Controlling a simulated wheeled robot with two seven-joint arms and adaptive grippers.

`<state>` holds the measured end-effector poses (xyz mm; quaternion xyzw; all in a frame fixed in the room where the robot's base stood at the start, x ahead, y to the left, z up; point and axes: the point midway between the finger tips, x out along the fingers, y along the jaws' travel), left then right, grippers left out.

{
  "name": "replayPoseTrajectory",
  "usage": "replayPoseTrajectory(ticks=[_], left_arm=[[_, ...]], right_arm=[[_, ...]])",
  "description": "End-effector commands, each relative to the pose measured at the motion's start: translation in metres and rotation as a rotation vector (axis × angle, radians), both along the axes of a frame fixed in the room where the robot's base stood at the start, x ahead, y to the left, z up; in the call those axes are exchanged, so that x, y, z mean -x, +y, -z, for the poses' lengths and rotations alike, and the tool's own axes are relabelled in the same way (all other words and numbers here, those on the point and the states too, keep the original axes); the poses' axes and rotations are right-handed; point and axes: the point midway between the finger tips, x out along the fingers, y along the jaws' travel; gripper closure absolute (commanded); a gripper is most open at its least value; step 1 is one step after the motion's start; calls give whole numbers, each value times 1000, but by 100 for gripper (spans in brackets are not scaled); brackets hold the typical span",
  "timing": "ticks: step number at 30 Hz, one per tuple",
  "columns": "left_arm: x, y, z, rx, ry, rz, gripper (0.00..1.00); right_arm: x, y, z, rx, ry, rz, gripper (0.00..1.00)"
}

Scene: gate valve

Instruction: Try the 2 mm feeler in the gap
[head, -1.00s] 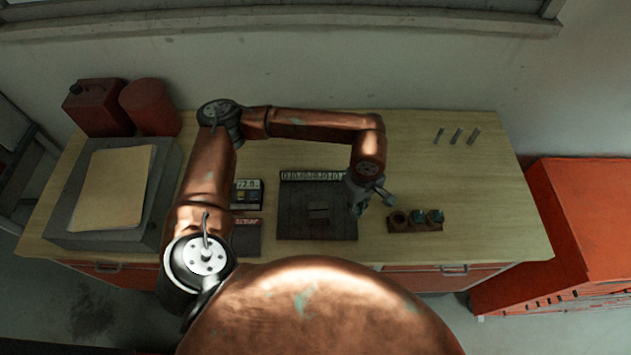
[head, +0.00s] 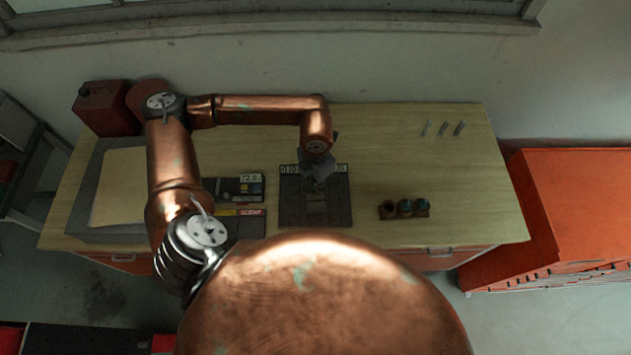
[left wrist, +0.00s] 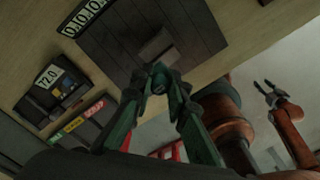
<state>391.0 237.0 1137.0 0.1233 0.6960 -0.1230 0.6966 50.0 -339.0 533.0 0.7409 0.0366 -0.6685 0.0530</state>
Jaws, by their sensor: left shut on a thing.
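My left gripper (head: 322,182) is above the dark slatted plate (head: 340,215) on the bench. In the left wrist view its green fingers (left wrist: 160,80) are shut on a small dark round-ended piece (left wrist: 159,87); its size marking cannot be read. A small grey block (left wrist: 156,46) lies on the plate just beyond the fingertips; in the head view the gripper partly covers it. I cannot tell whether the held piece touches it or where the gap is. A holder (head: 388,211) at right has one seemingly empty hole and two teal-topped pieces. My right gripper (left wrist: 266,90) appears open and empty.
Three thin grey strips (head: 443,129) lie at the back right. A display box (head: 250,182) and trays with coloured labels (head: 250,212) are left of the plate. A red can (head: 102,108) stands at the back left. The bench's right part is mostly clear.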

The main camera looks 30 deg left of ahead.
Motion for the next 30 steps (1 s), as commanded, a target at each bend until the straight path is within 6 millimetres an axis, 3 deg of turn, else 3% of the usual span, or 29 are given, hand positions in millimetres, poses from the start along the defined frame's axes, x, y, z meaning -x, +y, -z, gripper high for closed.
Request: replayPoseTrajectory(ticks=[17,21,30], left_arm=[[0,-1,40,0,2,2,100],[0,0,49,1,1,3,100],[0,0,53,1,0,3,100]], right_arm=[[0,0,14,-1,1,-1,60],[1,-2,25,3,2,-3,60],[1,-4,30,5,3,-2,60]])
